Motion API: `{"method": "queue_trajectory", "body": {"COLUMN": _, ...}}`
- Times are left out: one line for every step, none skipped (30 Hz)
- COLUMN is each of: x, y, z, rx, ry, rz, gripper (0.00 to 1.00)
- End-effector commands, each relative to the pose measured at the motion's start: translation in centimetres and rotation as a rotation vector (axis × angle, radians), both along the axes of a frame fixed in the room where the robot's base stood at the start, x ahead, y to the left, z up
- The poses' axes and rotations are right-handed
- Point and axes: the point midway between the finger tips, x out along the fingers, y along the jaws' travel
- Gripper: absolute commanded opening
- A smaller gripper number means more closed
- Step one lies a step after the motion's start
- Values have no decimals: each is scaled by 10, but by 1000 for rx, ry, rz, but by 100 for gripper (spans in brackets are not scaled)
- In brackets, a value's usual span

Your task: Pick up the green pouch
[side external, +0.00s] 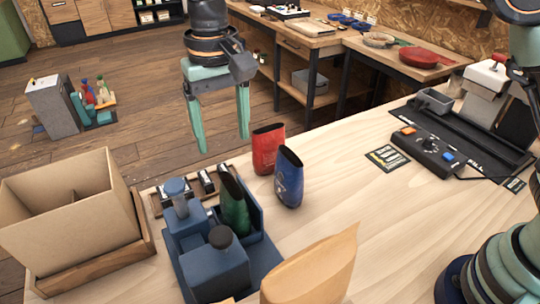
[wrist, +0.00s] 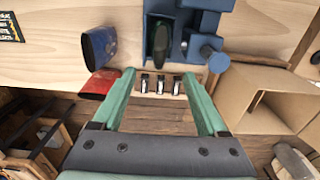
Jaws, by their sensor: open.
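The green pouch (side external: 233,206) stands upright in a slot of the blue fixture (side external: 215,268) on the wooden table. In the wrist view the green pouch (wrist: 161,40) shows from above, dark green, beyond my fingertips. My gripper (side external: 222,145) is open and empty, with green fingers pointing down, above and behind the fixture in the side view. In the wrist view my gripper (wrist: 157,75) has its fingers spread wide, with the pouch lined up between them but apart from them. The fixture hides the pouch's lower part.
A red pouch (side external: 267,149) and a blue pouch (side external: 290,178) stand right of the fixture. A divided cardboard box (side external: 75,215) is at left. A small rack (side external: 160,205) lies behind the fixture. A tan pouch (side external: 312,272) stands in front.

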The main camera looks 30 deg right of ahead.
Motion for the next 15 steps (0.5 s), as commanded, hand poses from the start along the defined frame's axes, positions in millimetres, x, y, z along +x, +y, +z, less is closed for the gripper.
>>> {"method": "queue_trajectory", "body": {"x": -1, "y": 3, "z": -3, "rx": -3, "ry": 3, "rz": 1, "gripper": 76}}
{"method": "queue_trajectory", "body": {"x": -1, "y": 3, "z": -6, "rx": -4, "ry": 5, "rz": 0, "gripper": 76}}
{"method": "queue_trajectory", "body": {"x": -1, "y": 4, "z": -10, "rx": -5, "ry": 6, "rz": 0, "gripper": 76}}
{"method": "queue_trajectory", "body": {"x": -1, "y": 3, "z": -14, "rx": -6, "ry": 7, "rz": 0, "gripper": 76}}
{"method": "queue_trajectory", "body": {"x": -1, "y": 3, "z": -19, "rx": -5, "ry": 7, "rz": 0, "gripper": 76}}
{"method": "queue_trajectory", "body": {"x": -2, "y": 3, "z": -26, "rx": -6, "ry": 8, "rz": 0, "gripper": 76}}
{"method": "queue_trajectory", "body": {"x": -2, "y": 3, "z": -31, "rx": -5, "ry": 7, "rz": 0, "gripper": 76}}
{"method": "queue_trajectory", "body": {"x": -2, "y": 2, "z": -36, "rx": -6, "ry": 8, "rz": 0, "gripper": 76}}
{"method": "queue_trajectory", "body": {"x": -1, "y": 2, "z": -43, "rx": -5, "ry": 7, "rz": 0, "gripper": 76}}
{"method": "queue_trajectory", "body": {"x": -1, "y": 2, "z": -48, "rx": -5, "ry": 6, "rz": 0, "gripper": 76}}
{"method": "queue_trajectory", "body": {"x": -1, "y": 2, "z": -53, "rx": -5, "ry": 6, "rz": 0, "gripper": 76}}
{"method": "queue_trajectory", "body": {"x": -1, "y": 2, "z": -58, "rx": -5, "ry": 6, "rz": 0, "gripper": 76}}
{"method": "queue_trajectory", "body": {"x": -1, "y": 3, "z": -61, "rx": -4, "ry": 5, "rz": 0, "gripper": 76}}
{"method": "queue_trajectory", "body": {"x": -1, "y": 2, "z": -64, "rx": -4, "ry": 5, "rz": 0, "gripper": 76}}
{"method": "queue_trajectory", "body": {"x": -1, "y": 2, "z": -67, "rx": -4, "ry": 5, "rz": 0, "gripper": 76}}
